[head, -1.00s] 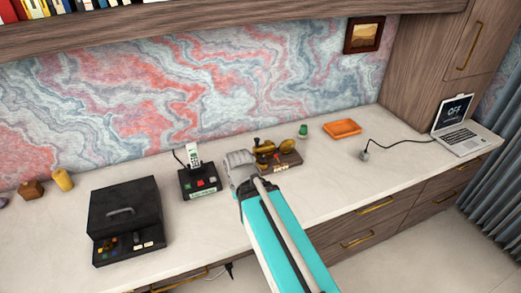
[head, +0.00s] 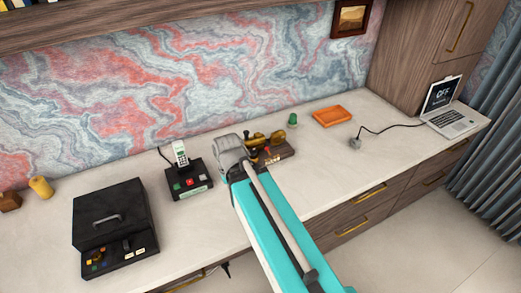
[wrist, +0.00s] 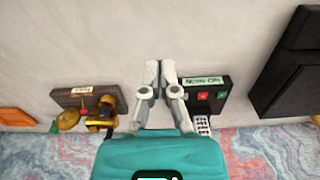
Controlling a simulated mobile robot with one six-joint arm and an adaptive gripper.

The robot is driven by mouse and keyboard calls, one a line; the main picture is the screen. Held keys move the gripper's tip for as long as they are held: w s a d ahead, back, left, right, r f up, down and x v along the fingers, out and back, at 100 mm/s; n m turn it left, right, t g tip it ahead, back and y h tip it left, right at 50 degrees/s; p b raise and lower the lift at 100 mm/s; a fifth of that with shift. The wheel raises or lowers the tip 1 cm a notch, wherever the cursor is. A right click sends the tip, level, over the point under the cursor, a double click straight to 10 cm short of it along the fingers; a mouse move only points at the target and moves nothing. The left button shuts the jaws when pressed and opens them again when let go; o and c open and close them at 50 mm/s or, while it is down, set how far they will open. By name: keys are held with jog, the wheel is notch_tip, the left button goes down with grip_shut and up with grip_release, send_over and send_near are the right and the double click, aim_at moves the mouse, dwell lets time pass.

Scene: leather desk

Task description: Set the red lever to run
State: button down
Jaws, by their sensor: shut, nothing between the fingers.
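A small brass engine (head: 257,138) stands on a brown wooden base (head: 281,153). A red lever (head: 267,149) rises from the base, and it also shows in the wrist view (wrist: 84,111) beside a small pale label (wrist: 82,91). The label's writing is too small to read. My gripper (wrist: 160,64) is shut and empty. In the wrist view it is over bare desk, between the engine base on the left and a black phone box on the right. In the head view my arm hides the fingertips and the base's left end.
A large black case (head: 110,212) is further left. An orange tray (head: 332,117), green object (head: 293,120) and laptop (head: 447,112) stand to the right.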

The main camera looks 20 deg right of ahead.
jog(key=shift+w, duration=0.1)
jog(key=w+d+f+n+h+b, duration=0.2)
jog(key=w+d+n, duration=0.3)
jog(key=w, duration=0.3)
jog(key=w+d+f+n+t+h+b, duration=0.1)
jog(key=w+d+f+n+h+b, duration=0.1)
jog(key=w+d+n+b, duration=0.3)
jog(key=w+d+f+n+h+b, duration=0.2)
jog(key=w+d+n+h+b, duration=0.2)
jog(key=w+n, duration=0.6)
jog(key=shift+w+d+t+h, duration=0.3)
jog(key=shift+w+d, duration=0.2)
jog(key=shift+d, duration=0.15)
jog(key=shift+d+f, duration=0.1)
jog(key=b+x, duration=0.6)
jog(key=x, duration=0.2)
jog(key=shift+d+f+b, duration=0.2)
jog(key=shift+f+b, duration=0.15)
jog(key=shift+b, duration=0.05)
jog(key=shift+w+d+f+b, duration=0.1)
jog(key=shift+d+f+b, duration=0.2)
jog(key=shift+d, duration=0.1)
